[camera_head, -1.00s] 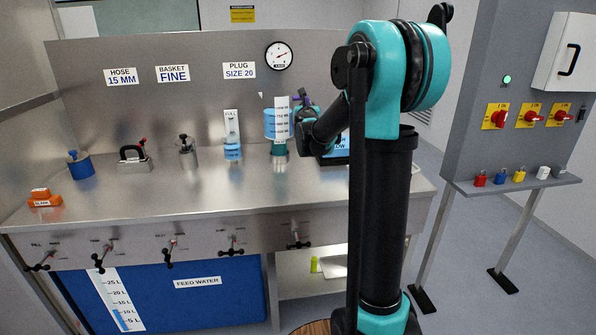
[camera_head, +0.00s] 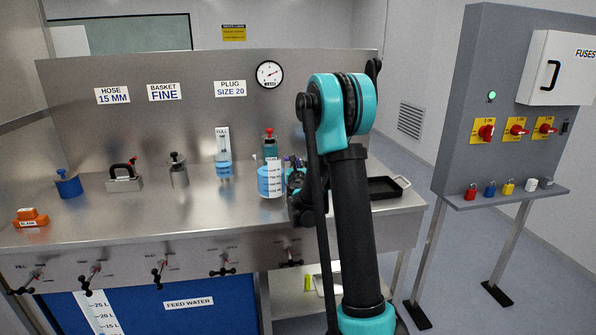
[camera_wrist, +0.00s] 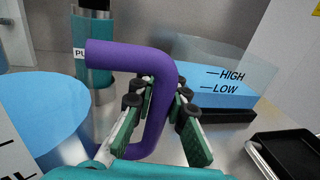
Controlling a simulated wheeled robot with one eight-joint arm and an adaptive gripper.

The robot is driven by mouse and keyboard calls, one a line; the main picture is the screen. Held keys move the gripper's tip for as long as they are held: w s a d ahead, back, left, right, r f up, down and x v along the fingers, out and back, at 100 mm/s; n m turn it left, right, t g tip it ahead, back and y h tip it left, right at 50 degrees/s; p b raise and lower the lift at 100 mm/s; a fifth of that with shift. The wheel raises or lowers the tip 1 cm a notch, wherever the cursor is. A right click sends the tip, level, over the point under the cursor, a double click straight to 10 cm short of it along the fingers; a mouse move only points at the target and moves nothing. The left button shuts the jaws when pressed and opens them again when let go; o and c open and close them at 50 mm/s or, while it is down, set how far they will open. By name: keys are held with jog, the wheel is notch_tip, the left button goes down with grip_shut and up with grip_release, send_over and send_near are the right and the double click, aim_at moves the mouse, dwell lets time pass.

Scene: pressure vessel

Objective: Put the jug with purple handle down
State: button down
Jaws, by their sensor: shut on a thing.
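The jug (camera_head: 268,183), clear with blue liquid and a white scale label, is near the counter's front right in the head view. In the wrist view its blue liquid surface (camera_wrist: 45,110) fills the left side. Its purple handle (camera_wrist: 158,95) runs between my fingers. My gripper (camera_wrist: 160,120) is shut on the handle; in the head view my gripper (camera_head: 294,180) is right of the jug, partly hidden by my arm. The jug looks upright, low over or on the steel counter (camera_head: 130,217); I cannot tell if its base touches.
A teal cylinder with a red top (camera_head: 270,148) stands behind the jug. A clear tank marked HIGH and LOW (camera_wrist: 225,88) is behind my gripper. A black tray (camera_head: 385,187) lies to the right. A clear column (camera_head: 223,155) stands left.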

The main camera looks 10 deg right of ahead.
jog(key=shift+f, duration=1.3)
jog(key=c, duration=1.5)
grip_release()
jog(key=shift+f, duration=0.1)
